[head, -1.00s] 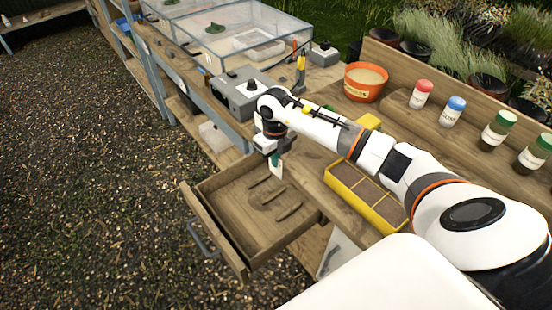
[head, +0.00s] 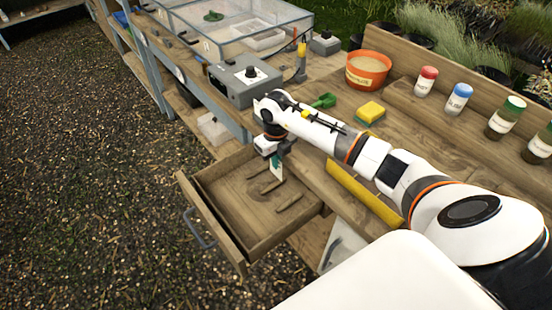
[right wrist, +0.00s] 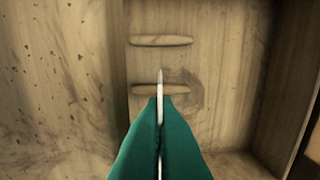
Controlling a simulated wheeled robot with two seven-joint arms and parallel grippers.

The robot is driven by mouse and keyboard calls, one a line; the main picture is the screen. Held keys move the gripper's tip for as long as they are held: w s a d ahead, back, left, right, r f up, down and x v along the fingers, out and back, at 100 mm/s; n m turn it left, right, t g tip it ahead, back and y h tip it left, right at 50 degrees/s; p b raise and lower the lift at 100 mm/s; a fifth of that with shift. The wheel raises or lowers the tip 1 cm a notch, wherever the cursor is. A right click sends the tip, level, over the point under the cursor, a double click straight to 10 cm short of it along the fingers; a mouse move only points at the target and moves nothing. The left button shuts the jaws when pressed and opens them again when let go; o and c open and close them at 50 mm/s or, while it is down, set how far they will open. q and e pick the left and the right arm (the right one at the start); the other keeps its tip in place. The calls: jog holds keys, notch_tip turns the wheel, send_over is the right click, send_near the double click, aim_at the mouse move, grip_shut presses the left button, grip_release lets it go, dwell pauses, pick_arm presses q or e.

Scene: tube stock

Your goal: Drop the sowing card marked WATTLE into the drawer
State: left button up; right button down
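The wooden drawer (head: 232,210) is pulled open at the front of the bench, with several wooden strips on its floor. My right gripper (head: 275,158) is over the back part of the drawer. It is shut on a thin white and green card (head: 277,170), which hangs down below it; its marking is not readable. In the right wrist view the green fingertips (right wrist: 160,135) pinch the card (right wrist: 160,92), seen edge-on above the drawer floor (right wrist: 215,60). My left gripper is not in view.
On the bench are a grey control box (head: 243,84), an orange pot (head: 367,72), a yellow sponge (head: 370,112), a green scoop (head: 324,101) and several capped jars. Clear-sided boxes stand at the back.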

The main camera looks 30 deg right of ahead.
jog(key=c, duration=1.6)
grip_release()
notch_tip(320, 180, up, 12)
jog(key=shift+r+b, duration=0.1)
jog(key=shift+b, duration=0.55)
